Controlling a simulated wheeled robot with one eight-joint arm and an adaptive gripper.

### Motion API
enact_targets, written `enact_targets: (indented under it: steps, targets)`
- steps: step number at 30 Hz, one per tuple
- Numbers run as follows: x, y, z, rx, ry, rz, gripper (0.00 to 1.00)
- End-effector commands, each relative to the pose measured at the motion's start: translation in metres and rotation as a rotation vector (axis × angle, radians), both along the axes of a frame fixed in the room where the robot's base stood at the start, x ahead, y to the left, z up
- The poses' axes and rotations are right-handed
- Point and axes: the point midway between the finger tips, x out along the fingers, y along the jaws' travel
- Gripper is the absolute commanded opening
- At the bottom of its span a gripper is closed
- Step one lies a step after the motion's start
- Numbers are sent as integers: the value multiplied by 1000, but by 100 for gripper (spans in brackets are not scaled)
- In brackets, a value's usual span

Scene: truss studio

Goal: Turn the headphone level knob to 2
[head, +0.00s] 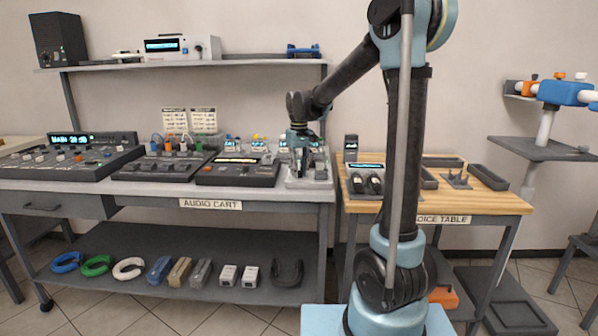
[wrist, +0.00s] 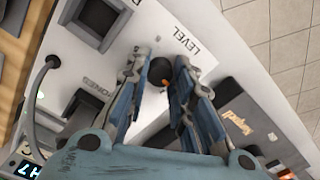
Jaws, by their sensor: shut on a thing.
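The headphone level knob (wrist: 160,70) is a dark round knob with an orange mark, beside the printed word LEVEL. It sits on a white panel (wrist: 185,22) that also carries a partly covered label ending in "ONES". My gripper (wrist: 161,66) is shut on the knob, with one finger on either side of it. The number scale around the knob is not readable, so its setting cannot be told. In the head view my gripper (head: 307,150) points down over the white unit (head: 310,182) at the right end of the audio cart. The knob is hidden there.
The audio cart (head: 255,190) holds a dark mixer (head: 65,158) and smaller consoles left of the white unit. A wooden table (head: 480,198) stands at right. In the wrist view, a cable (wrist: 38,90) and dark sockets (wrist: 98,20) lie left of my fingers.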

Motion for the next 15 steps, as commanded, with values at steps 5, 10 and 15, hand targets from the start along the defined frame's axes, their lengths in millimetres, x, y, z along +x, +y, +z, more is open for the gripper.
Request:
enact_targets:
  steps: [5,10,15]
  targets:
    - [3,0,1,0,-5,-166,0]
    - [3,0,1,1,-5,-321,0]
    - [3,0,1,1,-6,-457,0]
